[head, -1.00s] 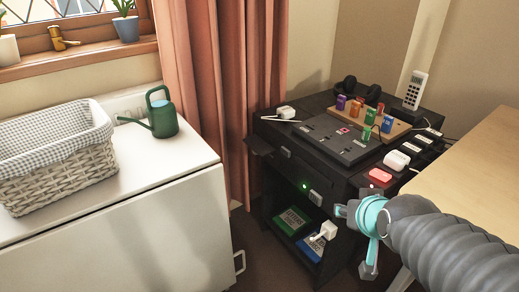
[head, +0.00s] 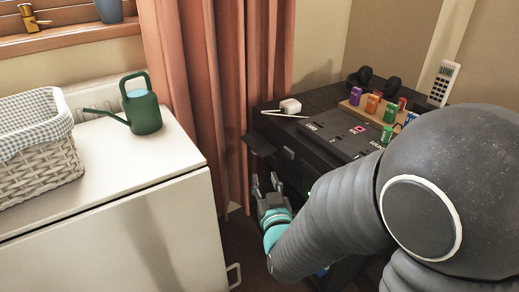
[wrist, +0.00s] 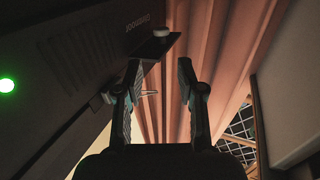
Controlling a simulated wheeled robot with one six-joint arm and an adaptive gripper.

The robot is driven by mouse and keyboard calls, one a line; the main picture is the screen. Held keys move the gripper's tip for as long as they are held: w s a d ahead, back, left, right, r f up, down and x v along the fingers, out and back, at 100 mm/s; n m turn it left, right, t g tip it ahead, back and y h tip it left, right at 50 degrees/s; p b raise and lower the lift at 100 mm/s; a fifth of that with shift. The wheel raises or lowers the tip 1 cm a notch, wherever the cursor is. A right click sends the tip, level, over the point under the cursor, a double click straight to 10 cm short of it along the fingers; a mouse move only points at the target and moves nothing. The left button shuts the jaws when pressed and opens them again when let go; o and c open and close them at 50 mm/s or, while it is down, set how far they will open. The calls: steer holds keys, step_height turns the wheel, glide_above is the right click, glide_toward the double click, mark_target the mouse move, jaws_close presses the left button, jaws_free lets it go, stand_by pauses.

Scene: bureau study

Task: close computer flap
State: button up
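The computer is a black unit (head: 300,170) with a green light, standing by the curtain. A dark flap (head: 258,145) sticks out flat from its left front, so it stands open. The wrist view shows the dark computer side (wrist: 70,60) at left and a dark plate (wrist: 153,48), which looks like the flap, just beyond the left fingertip. My gripper (head: 266,182) is open and empty, below the flap in the head view. Its two fingers (wrist: 159,68) are apart in the wrist view. Whether a finger touches the flap cannot be told. My arm hides the computer's lower right front.
A white cabinet (head: 110,240) with a basket (head: 40,165) and a green watering can (head: 145,112) stands at left. Red curtains (head: 185,80) hang close behind my gripper. Colored blocks (head: 373,103), headphones (head: 375,80) and a white phone (head: 443,83) sit on the dark top.

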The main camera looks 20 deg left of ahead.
mark_target(256, 151)
steer(key=p+x, duration=0.1)
steer(key=x, duration=1.2)
steer(key=shift+w+a+p, duration=0.25)
steer(key=shift+a+p, duration=0.05)
steer(key=shift+p, duration=0.05)
jaws_close()
